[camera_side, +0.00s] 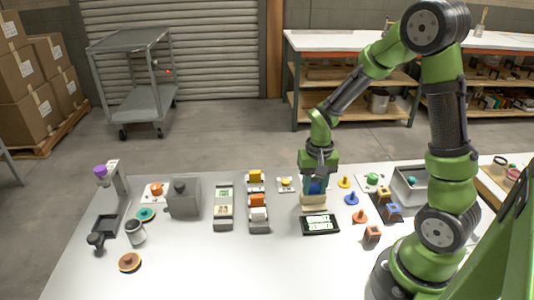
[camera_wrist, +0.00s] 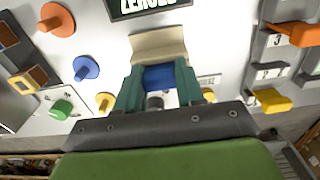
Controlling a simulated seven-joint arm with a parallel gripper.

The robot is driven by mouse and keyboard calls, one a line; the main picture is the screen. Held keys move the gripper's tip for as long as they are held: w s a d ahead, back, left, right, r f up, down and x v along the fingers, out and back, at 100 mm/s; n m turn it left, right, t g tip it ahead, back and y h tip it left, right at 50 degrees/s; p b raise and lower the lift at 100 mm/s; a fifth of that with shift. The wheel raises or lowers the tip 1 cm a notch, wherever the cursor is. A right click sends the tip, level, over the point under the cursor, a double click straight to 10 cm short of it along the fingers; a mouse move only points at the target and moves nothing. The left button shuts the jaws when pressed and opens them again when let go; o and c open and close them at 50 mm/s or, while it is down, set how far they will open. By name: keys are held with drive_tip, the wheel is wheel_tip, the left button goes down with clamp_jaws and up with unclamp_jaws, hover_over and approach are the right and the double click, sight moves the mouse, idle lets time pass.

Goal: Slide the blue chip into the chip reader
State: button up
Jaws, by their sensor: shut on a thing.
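My gripper (camera_wrist: 158,92) is shut on the blue chip (camera_wrist: 158,77), which sits between its two green fingers in the wrist view. In the side view my gripper (camera_side: 315,184) points down over the tan chip reader (camera_side: 313,201), and the blue chip is mostly hidden by the fingers. In the wrist view the chip's far edge meets the tan reader (camera_wrist: 158,44). I cannot tell how deep the chip sits in the reader. A black display (camera_side: 320,225) with lit text lies just in front of the reader.
Yellow, blue and orange pegs (camera_side: 351,199) stand right of the reader. A rack with yellow, orange and white pieces (camera_side: 257,229) is to the left. A grey bin (camera_side: 408,196) stands at the right.

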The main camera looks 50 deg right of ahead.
drive_tip(key=shift+r, duration=1.5)
drive_tip(key=shift+f, duration=1.45)
drive_tip(key=shift+r, duration=1.45)
drive_tip(key=shift+f, duration=1.55)
drive_tip(key=shift+r, duration=0.2)
drive_tip(key=shift+r, duration=1.35)
